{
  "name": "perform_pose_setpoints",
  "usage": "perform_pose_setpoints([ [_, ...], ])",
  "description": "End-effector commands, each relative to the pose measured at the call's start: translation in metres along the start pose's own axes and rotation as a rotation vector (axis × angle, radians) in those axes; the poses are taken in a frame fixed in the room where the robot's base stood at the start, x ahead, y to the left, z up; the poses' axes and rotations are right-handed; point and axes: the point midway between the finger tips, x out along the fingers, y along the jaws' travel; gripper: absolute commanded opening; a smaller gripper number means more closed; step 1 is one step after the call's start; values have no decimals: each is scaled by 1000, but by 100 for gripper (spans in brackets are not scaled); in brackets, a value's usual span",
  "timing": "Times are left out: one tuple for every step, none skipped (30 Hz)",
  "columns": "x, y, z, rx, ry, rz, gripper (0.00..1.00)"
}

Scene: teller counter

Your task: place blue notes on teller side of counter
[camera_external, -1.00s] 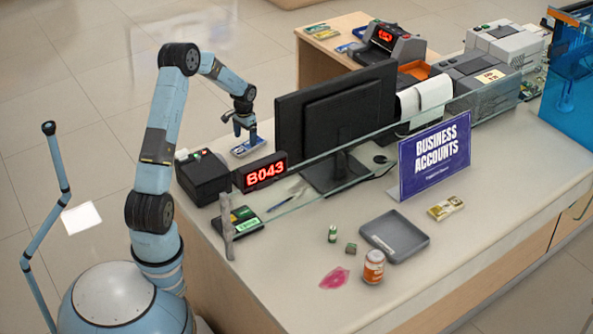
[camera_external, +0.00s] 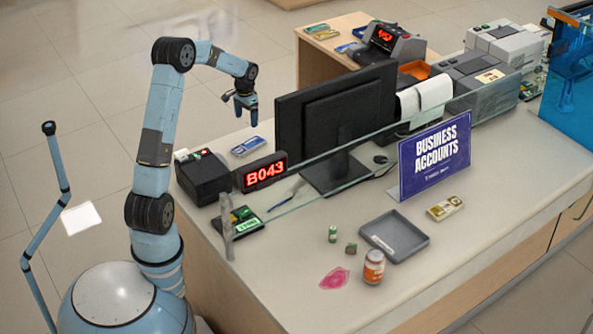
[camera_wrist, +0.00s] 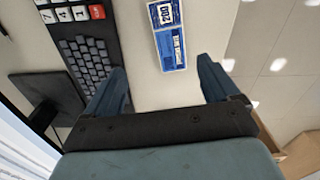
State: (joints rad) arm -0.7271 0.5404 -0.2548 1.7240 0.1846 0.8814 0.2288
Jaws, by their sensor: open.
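The blue notes (camera_external: 247,146) lie flat on the counter (camera_external: 310,236), behind the red number display and left of the monitor, on the far side of the glass screen. In the wrist view the blue notes (camera_wrist: 168,36) lie ahead of and between the fingers, near the top edge. My gripper (camera_external: 246,118) is open and empty above the counter, up and apart from the notes. Both fingers show in the wrist view (camera_wrist: 162,85), spread wide with nothing between them.
The monitor (camera_external: 336,118) stands close right of my gripper. A dark keyboard (camera_wrist: 92,52) lies left of the notes. The number display (camera_external: 264,173) and a black device (camera_external: 203,178) stand in front. A grey tray (camera_external: 394,238) and a jar (camera_external: 374,267) are on the near side.

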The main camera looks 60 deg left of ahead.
Motion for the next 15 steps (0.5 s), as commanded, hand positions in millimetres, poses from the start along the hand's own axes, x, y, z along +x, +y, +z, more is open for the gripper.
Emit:
perform_pose_setpoints([
  [-17, 14, 3, 12, 13, -13, 88],
  [-26, 21, 6, 16, 18, -19, 88],
  [-39, 32, 10, 22, 27, -28, 88],
  [-48, 41, 14, 26, 34, -34, 88],
  [-58, 49, 18, 30, 41, -41, 88],
  [-70, 59, 24, 35, 50, -48, 88],
  [-78, 68, 29, 39, 58, -53, 88],
  [-86, 76, 34, 43, 65, -58, 88],
  [-98, 86, 40, 48, 75, -64, 88],
  [-106, 94, 46, 51, 83, -69, 88],
  [-114, 101, 52, 54, 92, -74, 88],
  [-124, 111, 60, 58, 102, -79, 88],
  [-131, 118, 66, 61, 111, -82, 88],
  [-138, 126, 72, 65, 119, -85, 88],
  [-147, 135, 81, 69, 131, -88, 88],
])
